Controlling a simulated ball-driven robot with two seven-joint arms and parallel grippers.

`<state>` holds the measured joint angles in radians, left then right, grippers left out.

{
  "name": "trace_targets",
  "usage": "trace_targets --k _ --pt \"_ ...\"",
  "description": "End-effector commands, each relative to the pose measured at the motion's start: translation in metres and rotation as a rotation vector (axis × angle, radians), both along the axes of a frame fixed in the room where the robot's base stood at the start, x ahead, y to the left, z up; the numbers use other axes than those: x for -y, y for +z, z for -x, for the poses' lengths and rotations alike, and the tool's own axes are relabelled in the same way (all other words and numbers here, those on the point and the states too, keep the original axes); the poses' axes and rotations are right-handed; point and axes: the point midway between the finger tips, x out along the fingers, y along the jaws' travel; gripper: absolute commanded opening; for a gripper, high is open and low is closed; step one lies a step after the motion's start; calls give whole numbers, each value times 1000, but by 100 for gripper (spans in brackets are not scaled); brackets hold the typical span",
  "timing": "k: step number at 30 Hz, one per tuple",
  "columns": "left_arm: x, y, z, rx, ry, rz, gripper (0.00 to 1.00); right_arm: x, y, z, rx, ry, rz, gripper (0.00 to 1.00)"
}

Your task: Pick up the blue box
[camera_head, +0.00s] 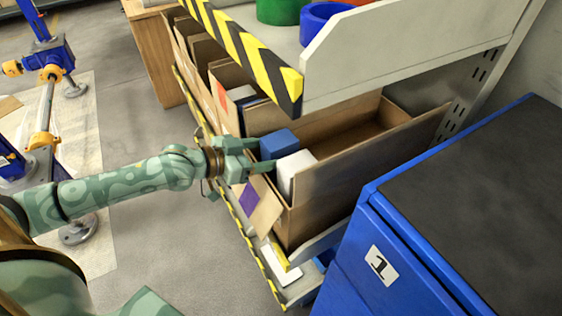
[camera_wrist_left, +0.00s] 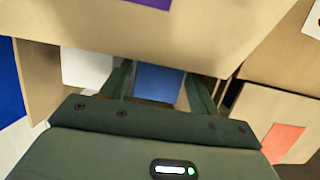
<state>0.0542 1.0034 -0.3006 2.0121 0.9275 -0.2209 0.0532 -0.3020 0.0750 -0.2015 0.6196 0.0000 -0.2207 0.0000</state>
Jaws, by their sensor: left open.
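The blue box (camera_head: 279,143) sits in an open cardboard box (camera_head: 335,175) on the shelf, beside a white box (camera_head: 296,170). My left gripper (camera_head: 262,157) reaches in from the left at the open front of the cardboard box. Its fingers are apart, with the blue box at their tips. In the left wrist view the blue box (camera_wrist_left: 158,82) shows between the two open fingers (camera_wrist_left: 158,88), and the white box (camera_wrist_left: 86,68) is to the left. Whether the fingers touch the blue box I cannot tell. My right gripper is not in view.
A shelf board with a yellow-black striped edge (camera_head: 262,62) hangs above the boxes. More cardboard boxes (camera_head: 232,88) stand farther back along the shelf. A blue cabinet (camera_head: 345,262) is at the right. Screw jacks (camera_head: 45,120) stand at the left, with open grey floor between.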

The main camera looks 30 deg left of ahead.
Motion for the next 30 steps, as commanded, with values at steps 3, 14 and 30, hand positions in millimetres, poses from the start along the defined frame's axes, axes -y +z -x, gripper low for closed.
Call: trace_targets --k 3,14,30 --pt "11 -8 -18 0 0 5 61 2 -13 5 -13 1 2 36" --pt "23 -11 -39 0 0 0 61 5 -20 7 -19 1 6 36" --pt "23 -9 -39 2 1 0 14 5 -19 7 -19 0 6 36"
